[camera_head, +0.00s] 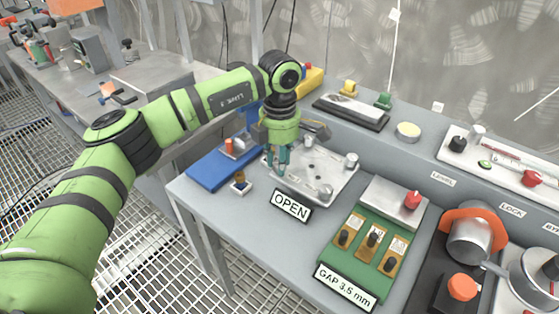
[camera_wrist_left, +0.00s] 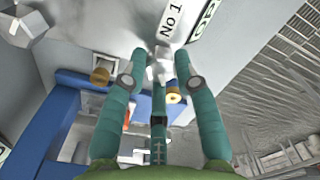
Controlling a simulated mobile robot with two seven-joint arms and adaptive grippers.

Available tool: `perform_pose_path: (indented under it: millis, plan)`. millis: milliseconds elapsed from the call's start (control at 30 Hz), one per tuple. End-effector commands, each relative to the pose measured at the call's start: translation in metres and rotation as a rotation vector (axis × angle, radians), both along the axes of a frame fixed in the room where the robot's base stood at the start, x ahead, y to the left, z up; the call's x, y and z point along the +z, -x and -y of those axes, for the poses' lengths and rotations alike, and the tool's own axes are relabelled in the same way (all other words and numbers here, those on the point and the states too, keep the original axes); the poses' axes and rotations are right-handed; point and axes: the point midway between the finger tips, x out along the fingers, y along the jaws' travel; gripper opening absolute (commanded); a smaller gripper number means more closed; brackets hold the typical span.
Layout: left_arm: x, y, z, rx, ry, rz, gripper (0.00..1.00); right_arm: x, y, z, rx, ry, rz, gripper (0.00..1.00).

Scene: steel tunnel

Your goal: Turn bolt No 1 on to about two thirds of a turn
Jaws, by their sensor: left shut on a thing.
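My left gripper (camera_head: 281,168) points down over the near left corner of a silver bolt plate (camera_head: 300,186). Its teal fingers are shut on a bolt. In the left wrist view, that bolt (camera_wrist_left: 159,68) is a silver head between the fingertips, beside a white "No 1" label (camera_wrist_left: 171,22). In the head view the gripper hides this bolt. Other silver bolts stand on the plate, one at the right (camera_head: 351,160) and one at the near right (camera_head: 325,191). My right gripper is not in view.
An "OPEN" sign (camera_head: 291,206) stands at the plate's near edge. A blue tray (camera_head: 208,172) lies left of the plate. Bare grey bench shows in front.

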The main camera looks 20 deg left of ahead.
Motion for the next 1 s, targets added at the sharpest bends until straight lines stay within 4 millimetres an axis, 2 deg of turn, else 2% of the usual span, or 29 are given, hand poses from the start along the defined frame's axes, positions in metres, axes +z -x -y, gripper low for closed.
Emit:
perform_pose_path:
  millis: [467, 500, 533, 567, 867, 1000]
  plan:
    - [0.000, 0.000, 0.000, -0.015, 0.000, -0.001, 0.00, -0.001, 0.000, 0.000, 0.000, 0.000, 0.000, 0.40]
    - [0.000, 0.000, 0.000, -0.015, 0.000, 0.000, 0.38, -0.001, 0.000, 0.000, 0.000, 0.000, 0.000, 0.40]
    - [0.000, 0.000, 0.000, -0.015, 0.000, -0.001, 0.50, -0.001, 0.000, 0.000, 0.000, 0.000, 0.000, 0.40]
    - [0.000, 0.000, 0.000, -0.015, 0.000, -0.001, 0.54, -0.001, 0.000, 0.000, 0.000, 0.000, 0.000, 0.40]
    - [0.000, 0.000, 0.000, -0.014, 0.000, 0.000, 0.54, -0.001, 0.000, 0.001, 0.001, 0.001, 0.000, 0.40]
    - [0.010, -0.001, 0.001, -0.014, 0.001, 0.002, 0.54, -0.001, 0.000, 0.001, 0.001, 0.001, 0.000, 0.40]
